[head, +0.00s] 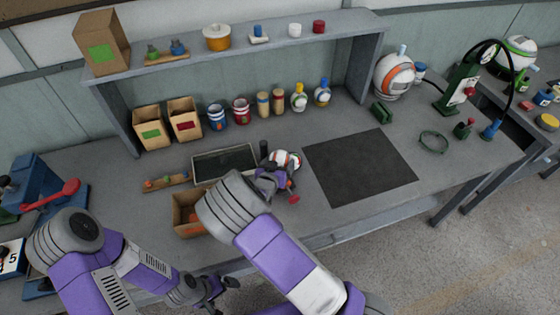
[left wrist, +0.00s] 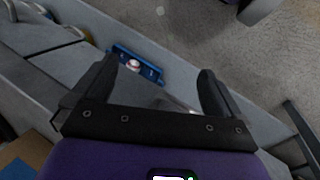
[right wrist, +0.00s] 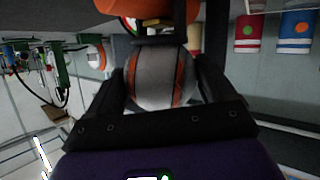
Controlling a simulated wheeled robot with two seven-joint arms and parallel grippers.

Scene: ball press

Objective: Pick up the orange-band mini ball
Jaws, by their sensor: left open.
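The orange-band mini ball (right wrist: 162,78), grey-white with orange stripes, sits between the fingers of my right gripper (right wrist: 163,92) in the right wrist view. Both fingers appear to press on its sides. In the head view my right gripper (head: 278,178) is over the bench, left of the dark mat, with a small white ball (head: 283,158) showing beside it, partly hidden. My left gripper (head: 222,294) is low at the front of the bench, open and empty; its spread fingers show in the left wrist view (left wrist: 160,95).
A dark mat (head: 360,167) lies on the bench. A framed dark tray (head: 225,162) and a cardboard box (head: 188,222) are left of my right gripper. Jars and bottles (head: 240,110) line the back under a shelf (head: 235,48). A larger orange-banded ball (head: 394,75) and a green pump (head: 462,85) stand right.

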